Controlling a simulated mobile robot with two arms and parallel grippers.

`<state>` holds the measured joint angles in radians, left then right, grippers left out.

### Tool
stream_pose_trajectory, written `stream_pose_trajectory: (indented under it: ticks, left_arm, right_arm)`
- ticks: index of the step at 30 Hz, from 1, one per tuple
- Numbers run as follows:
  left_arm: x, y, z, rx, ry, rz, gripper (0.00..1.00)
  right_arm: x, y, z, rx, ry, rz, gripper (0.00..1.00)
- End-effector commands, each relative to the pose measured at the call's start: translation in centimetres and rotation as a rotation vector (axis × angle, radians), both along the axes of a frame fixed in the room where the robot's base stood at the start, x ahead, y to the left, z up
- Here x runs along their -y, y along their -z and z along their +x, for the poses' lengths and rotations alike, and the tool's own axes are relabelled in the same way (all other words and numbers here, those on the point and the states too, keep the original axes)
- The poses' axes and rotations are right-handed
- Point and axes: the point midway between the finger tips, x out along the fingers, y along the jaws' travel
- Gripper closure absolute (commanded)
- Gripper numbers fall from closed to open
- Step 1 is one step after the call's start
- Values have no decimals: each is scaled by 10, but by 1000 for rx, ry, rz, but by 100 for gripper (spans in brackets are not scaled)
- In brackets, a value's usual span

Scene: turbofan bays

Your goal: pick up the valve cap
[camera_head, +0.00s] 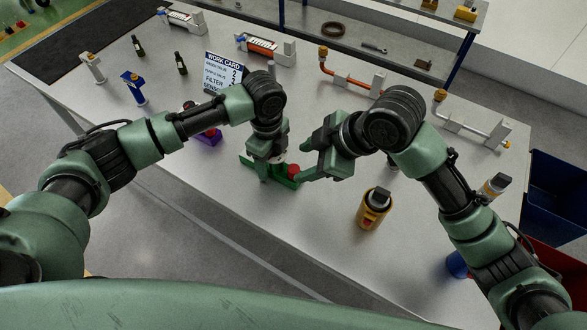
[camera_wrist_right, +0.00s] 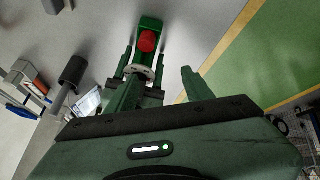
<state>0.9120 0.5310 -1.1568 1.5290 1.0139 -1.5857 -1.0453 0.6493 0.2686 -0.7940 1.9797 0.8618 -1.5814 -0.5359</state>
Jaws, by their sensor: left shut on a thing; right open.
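The valve cap, a round red knob (camera_head: 293,170), sits on a green valve block (camera_head: 246,160) near the table's middle. In the right wrist view the red cap (camera_wrist_right: 148,41) is on the green block (camera_wrist_right: 150,22), ahead of the fingers. My left gripper (camera_head: 268,172) points down and is shut on the green valve block, hiding part of it. My right gripper (camera_head: 303,163) is open just right of the red cap. In the wrist view its empty fingers (camera_wrist_right: 162,78) are apart, short of the cap.
A yellow canister (camera_head: 373,209) stands front right. A purple valve (camera_head: 212,138) is partly behind my left arm. A work card (camera_head: 222,73), bottles and pipe assemblies stand toward the back. Blue and red bins are beyond the right edge. The table's front middle is clear.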

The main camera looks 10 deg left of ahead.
Motion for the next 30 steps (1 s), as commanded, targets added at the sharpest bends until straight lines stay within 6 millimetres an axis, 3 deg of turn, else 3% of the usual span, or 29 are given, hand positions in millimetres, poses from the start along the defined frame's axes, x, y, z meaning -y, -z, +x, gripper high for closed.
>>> stream_pose_trajectory:
  ticks: [1,3,14,24,30]
  left_arm:
    - [0,-1,0,2,0,-1,100]
    - [0,-1,1,2,0,-1,100]
    - [0,-1,1,1,0,0,100]
    - [0,-1,0,1,0,0,100]
    - [0,-1,0,1,0,0,100]
  right_arm:
    - [8,-17,17,70,-41,-35,49]
    - [14,-25,35,76,-77,-91,49]
    - [9,-11,46,-192,-11,-159,49]
    - [-10,37,44,-215,-4,-162,49]
    - [-16,53,44,-212,-3,-163,49]
